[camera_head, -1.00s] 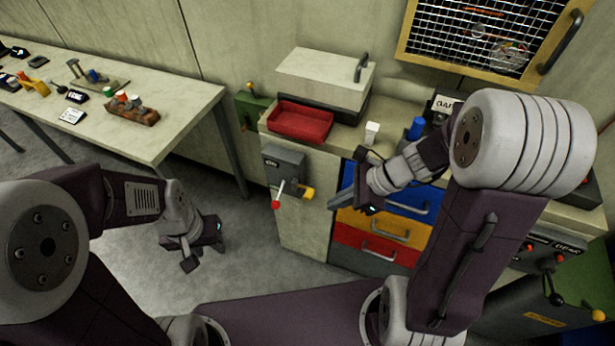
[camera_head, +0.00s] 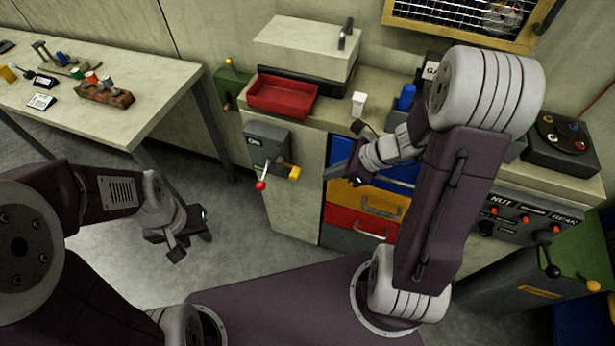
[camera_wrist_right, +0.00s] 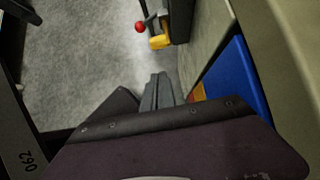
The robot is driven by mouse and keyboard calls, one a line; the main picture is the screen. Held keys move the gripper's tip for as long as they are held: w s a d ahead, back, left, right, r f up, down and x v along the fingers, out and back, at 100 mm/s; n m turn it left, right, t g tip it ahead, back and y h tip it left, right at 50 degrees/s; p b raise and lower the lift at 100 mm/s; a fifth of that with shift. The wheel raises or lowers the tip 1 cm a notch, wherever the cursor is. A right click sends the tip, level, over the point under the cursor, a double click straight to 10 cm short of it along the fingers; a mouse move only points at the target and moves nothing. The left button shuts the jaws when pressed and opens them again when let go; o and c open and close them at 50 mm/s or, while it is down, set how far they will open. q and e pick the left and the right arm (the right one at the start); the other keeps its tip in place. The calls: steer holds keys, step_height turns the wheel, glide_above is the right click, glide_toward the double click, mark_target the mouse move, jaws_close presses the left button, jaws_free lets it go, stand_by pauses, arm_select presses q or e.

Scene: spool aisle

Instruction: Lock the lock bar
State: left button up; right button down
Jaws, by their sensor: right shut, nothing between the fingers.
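A grey box (camera_head: 268,138) on the cabinet's front carries a short lever with a red ball (camera_head: 260,186) and a yellow grip (camera_head: 295,172). I cannot tell which part is the lock bar. The right wrist view shows the red ball (camera_wrist_right: 140,27) and the yellow grip (camera_wrist_right: 160,41) beyond my fingertips. My right gripper (camera_head: 332,173) is shut and empty, right of the yellow grip and apart from it, in front of the blue drawer (camera_head: 395,182). Its fingers (camera_wrist_right: 158,82) point toward the grip. My left gripper (camera_head: 179,252) hangs low over the floor, empty; its jaw opening is unclear.
A red tray (camera_head: 282,97), white cup (camera_head: 358,104) and blue cylinder (camera_head: 406,97) stand on the counter. A table (camera_head: 150,112) with several small items is at left. A control panel (camera_head: 520,215) is at right. The floor between table and cabinet is clear.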

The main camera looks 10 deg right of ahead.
mark_target(295, 173)
steer(key=w+a+f+b, duration=0.1)
steer(key=w+a+f, duration=0.3)
steer(key=a, duration=0.1)
steer(key=shift+a+f, duration=0.2)
steer(key=shift+a, duration=0.1)
steer(key=w+a, duration=0.2)
steer(key=a, duration=0.1)
steer(key=shift+a+b, duration=0.1)
steer(key=shift+b, duration=0.25)
steer(key=shift+r, duration=0.1)
